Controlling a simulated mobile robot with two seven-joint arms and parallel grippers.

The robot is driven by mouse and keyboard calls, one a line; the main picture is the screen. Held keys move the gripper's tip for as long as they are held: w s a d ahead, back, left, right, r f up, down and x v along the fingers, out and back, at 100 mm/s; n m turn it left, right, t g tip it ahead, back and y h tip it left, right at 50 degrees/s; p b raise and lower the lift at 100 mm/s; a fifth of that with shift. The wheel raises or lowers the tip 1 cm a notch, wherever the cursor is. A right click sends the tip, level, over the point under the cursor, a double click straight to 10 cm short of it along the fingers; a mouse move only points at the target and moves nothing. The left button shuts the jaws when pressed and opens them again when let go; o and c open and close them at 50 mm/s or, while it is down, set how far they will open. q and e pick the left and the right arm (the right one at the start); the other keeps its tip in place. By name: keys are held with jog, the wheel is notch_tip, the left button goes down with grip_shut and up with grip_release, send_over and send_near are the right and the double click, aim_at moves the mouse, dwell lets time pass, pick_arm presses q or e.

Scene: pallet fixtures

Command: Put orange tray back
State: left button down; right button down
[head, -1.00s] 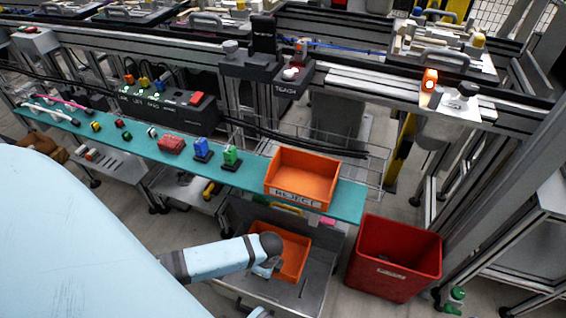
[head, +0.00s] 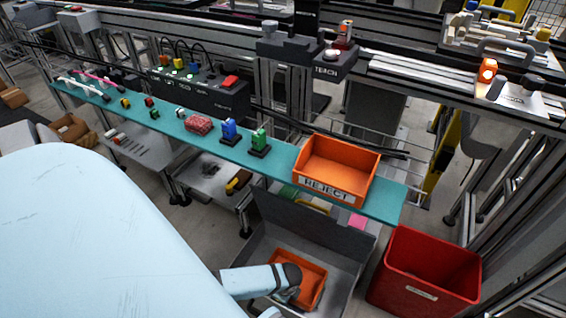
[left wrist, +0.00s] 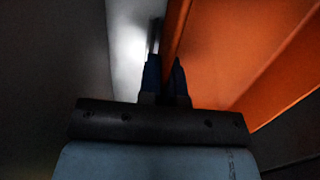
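In the head view, a plain orange tray (head: 313,281) is inside a grey open container (head: 345,240) below the teal shelf. My left arm reaches in from the left, and its gripper (head: 287,297) is at the tray's near left side. In the left wrist view, the two dark fingers of my left gripper (left wrist: 165,75) stand close together on either side of the tray's wall (left wrist: 176,28). The tray's orange inside (left wrist: 235,50) fills the right. Whether the tray rests on the container's floor is hidden. My right gripper is not in view.
An orange bin labelled REJECT (head: 335,190) stands on the teal shelf (head: 385,205), above the grey container. A red bin (head: 425,280) stands right of the container. Blue and green parts (head: 259,140) and other small items line the shelf to the left.

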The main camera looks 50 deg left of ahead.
pick_arm(q)
jog(key=shift+f, duration=0.7)
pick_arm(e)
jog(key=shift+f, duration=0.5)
pick_arm(q)
jog(key=c, duration=1.3)
grip_release()
